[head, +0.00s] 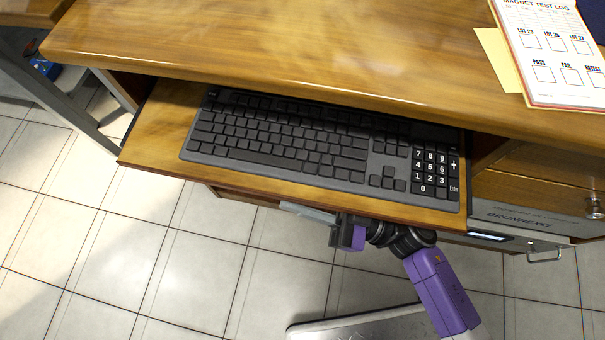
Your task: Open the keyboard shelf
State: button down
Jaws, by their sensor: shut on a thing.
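The keyboard shelf (150,134) is a wooden pull-out tray under the desk top. It stands partly out from beneath the desk's front edge. A black keyboard (290,145) lies on it, with most of its keys in view. My gripper (345,222) is at the shelf's front edge, right of its middle and just below it. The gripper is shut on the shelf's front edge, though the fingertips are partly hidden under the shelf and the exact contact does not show.
The wooden desk top (280,45) overhangs the shelf. A test log sheet (555,50) lies on it at the right. A drawer (540,180) with a knob is right of the shelf. A grey metal leg (75,105) stands at the left. The tiled floor (190,260) in front is clear.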

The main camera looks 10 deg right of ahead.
jog(key=s+a+p, duration=0.2)
jog(key=s, duration=0.4)
jog(key=s+a+p, duration=0.2)
jog(key=s, duration=0.4)
jog(key=shift+s+a+p, duration=0.25)
jog(key=shift+s+p, duration=0.05)
jog(key=shift+s, duration=0.1)
jog(key=c, duration=1.5)
grip_release()
jog(key=shift+d, duration=0.1)
jog(key=v, duration=0.7)
jog(key=shift+s+d+f+p, duration=0.1)
jog(key=shift+d+f+p, duration=0.1)
jog(key=shift+d+p, duration=0.15)
